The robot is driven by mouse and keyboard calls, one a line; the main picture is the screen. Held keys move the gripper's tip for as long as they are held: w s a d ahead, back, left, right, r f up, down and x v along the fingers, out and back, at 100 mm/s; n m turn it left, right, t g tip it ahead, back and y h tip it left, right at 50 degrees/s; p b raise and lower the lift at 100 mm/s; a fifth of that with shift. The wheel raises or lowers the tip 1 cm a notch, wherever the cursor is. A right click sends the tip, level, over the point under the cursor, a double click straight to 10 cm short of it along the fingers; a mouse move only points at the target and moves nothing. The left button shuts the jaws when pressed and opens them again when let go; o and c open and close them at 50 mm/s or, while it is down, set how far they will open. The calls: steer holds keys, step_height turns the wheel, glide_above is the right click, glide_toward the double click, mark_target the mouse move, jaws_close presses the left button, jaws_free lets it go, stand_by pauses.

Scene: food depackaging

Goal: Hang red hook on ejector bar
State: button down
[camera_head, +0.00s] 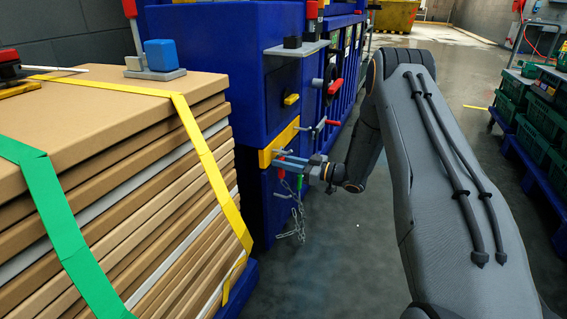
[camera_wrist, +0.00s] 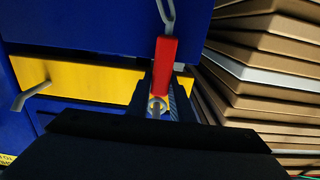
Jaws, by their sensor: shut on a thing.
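The red hook (camera_wrist: 163,66) is held between the fingers of my gripper (camera_wrist: 160,106) in the wrist view, with a grey chain link at its far end and a small metal ring or eye at its near end. In the head view my gripper (camera_head: 292,162) is in front of the blue machine, and a small part of the red hook (camera_head: 281,174) shows below the fingers. The chain (camera_head: 297,222) hangs down beneath. A yellow bar (camera_head: 279,145) on the machine, seemingly the ejector bar, is right behind the gripper. It also shows in the wrist view (camera_wrist: 85,92). Contact between hook and bar cannot be told.
A grey bent peg (camera_wrist: 30,97) sticks out at the yellow bar's left in the wrist view. A strapped stack of cardboard (camera_head: 130,190) stands close on the left in the head view. Green crates (camera_head: 540,125) stand far right. The floor (camera_head: 330,235) between is clear.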

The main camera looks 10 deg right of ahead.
steer(key=shift+f, duration=0.2)
steer(key=c, duration=1.5)
jaws_free()
